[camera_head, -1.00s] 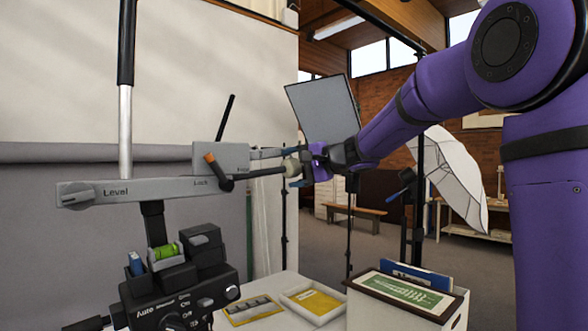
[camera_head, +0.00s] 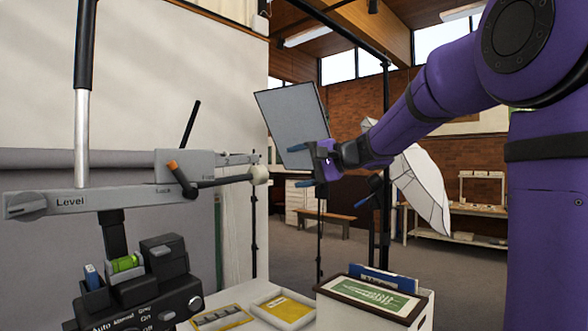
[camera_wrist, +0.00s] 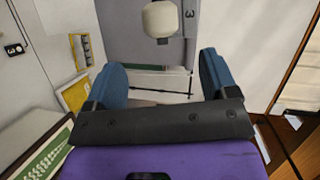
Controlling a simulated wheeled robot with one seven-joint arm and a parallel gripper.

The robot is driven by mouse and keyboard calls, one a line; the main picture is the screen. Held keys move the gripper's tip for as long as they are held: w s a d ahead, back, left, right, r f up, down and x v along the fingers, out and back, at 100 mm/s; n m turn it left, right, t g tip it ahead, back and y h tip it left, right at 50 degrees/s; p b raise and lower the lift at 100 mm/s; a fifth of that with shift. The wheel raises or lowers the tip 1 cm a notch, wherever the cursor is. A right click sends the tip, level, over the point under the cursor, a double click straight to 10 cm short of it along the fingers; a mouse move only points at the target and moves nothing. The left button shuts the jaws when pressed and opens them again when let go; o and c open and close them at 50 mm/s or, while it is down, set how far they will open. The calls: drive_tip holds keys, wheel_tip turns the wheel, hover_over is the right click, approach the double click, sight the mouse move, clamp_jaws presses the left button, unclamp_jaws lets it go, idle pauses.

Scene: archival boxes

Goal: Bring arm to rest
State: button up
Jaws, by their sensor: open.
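My gripper (camera_head: 301,166) is open and empty, held in the air at the end of my purple arm. In the wrist view its two blue fingers (camera_wrist: 162,85) stand wide apart with nothing between them. In the head view a grey arm of the copy stand (camera_head: 90,197), marked "Level", is to its left. The stand's whitish rounded knob (camera_head: 259,174) is just left of my gripper, apart from it. The knob also shows beyond the fingers in the wrist view (camera_wrist: 160,20).
A camera (camera_head: 140,300) is at lower left. A grey panel (camera_head: 290,115) and white umbrella (camera_head: 422,188) stand behind.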

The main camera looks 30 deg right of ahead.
idle(0.4)
drive_tip(key=s+a+f+n+g+h, duration=0.1)
drive_tip(key=s+a+f+n+g, duration=0.3)
drive_tip(key=s+a, duration=0.4)
drive_tip(key=s+f+n+g+h, duration=0.1)
drive_tip(key=s+f+h, duration=0.3)
drive_tip(key=s+f, duration=0.4)
drive_tip(key=s+f+n+g+h, duration=0.2)
drive_tip(key=s+f+n+h, duration=0.2)
drive_tip(key=s+f, duration=0.4)
drive_tip(key=s+d, duration=0.1)
drive_tip(key=s, duration=0.6)
drive_tip(key=shift+h, duration=0.4)
idle(1.8)
